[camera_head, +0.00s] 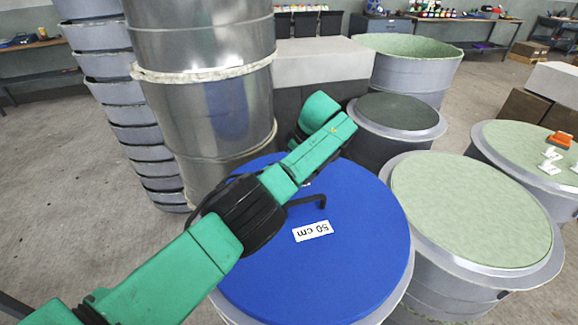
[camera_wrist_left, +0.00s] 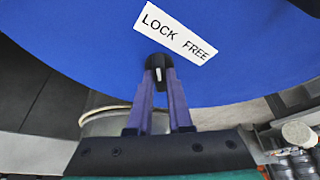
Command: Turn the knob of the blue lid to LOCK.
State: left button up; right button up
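The blue lid (camera_head: 345,270) lies flat on a grey round mould in the head view. It also fills the top of the left wrist view (camera_wrist_left: 70,45). Its black knob (camera_wrist_left: 157,60) bears a white mark and sits just below a white label (camera_wrist_left: 176,33) reading LOCK on the left and FREE on the right. I cannot tell surely which word the knob points to. My left gripper (camera_wrist_left: 161,78) has its narrow purple fingers close together, with the knob between the tips; it looks shut on it. My right gripper is not in view.
A tall grey mould stack (camera_head: 205,60) stands behind left. Green-topped moulds (camera_head: 470,205) stand close on the right. Open floor (camera_head: 60,200) lies left.

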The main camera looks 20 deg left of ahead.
pick_arm(q)
jog(key=o, duration=0.4)
jog(key=shift+r, duration=0.1)
jog(key=shift+c, duration=0.2)
jog(key=p+v, duration=0.4)
jog(key=v, duration=1)
jog(key=shift+s+r, duration=0.15)
jog(key=shift+r, duration=0.1)
